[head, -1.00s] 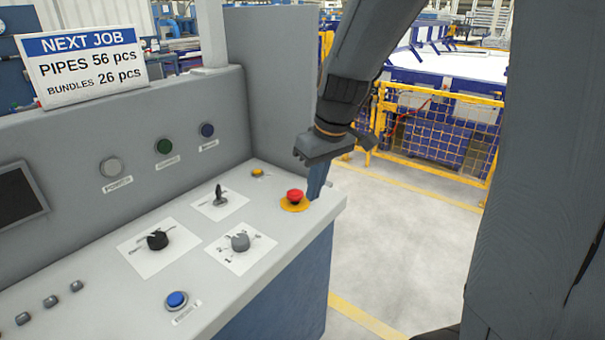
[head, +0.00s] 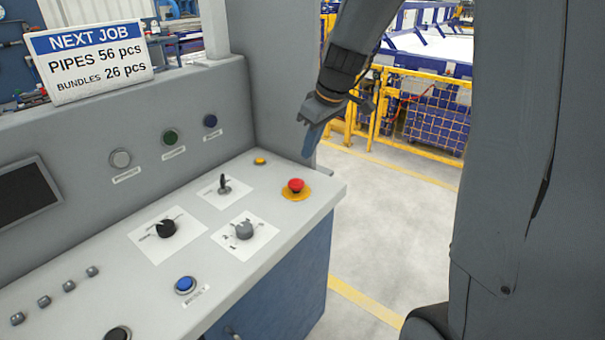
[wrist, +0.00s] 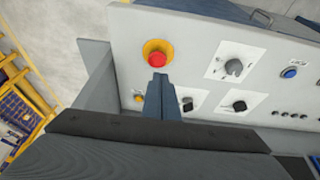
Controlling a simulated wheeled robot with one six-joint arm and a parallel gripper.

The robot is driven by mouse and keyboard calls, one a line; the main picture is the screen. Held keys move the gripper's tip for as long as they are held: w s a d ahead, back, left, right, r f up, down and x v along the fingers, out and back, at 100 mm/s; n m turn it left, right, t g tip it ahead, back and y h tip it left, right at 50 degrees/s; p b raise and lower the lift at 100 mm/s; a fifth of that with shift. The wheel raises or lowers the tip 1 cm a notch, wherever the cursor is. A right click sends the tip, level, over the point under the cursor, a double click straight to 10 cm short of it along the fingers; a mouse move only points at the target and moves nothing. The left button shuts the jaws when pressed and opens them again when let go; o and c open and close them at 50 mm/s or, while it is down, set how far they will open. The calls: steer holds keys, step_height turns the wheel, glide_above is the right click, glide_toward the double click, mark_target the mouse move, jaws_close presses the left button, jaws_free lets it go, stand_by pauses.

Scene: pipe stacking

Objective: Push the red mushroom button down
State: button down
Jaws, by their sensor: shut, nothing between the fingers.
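The red mushroom button (head: 296,186) sits on a yellow base near the right end of the grey console top (head: 262,212). In the head view my gripper (head: 308,155) is shut and empty, pointing down above and behind the button, apart from it. In the wrist view the red button (wrist: 157,59) on its yellow ring shows just beyond the tips of my shut gripper (wrist: 159,76). The tips appear close to the button's edge in that view, but the height between them cannot be judged there.
The console carries a black knob (head: 167,228), a grey knob (head: 244,230), a small lever (head: 224,186), a blue button (head: 185,284) and a small yellow button (head: 260,160). A grey upright panel (head: 275,70) stands behind. Open floor and a yellow fence (head: 430,115) lie to the right.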

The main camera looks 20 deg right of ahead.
mark_target(299, 184)
steer(key=p+x, duration=0.1)
steer(key=x, duration=0.4)
steer(key=p+x, duration=0.1)
steer(key=x, duration=0.4)
steer(key=shift+s+d+f+p, duration=0.15)
steer(key=shift+d+f+p, duration=0.05)
steer(key=shift+f+p, duration=0.15)
steer(key=shift+f+b, duration=0.15)
steer(key=shift+b, duration=0.15)
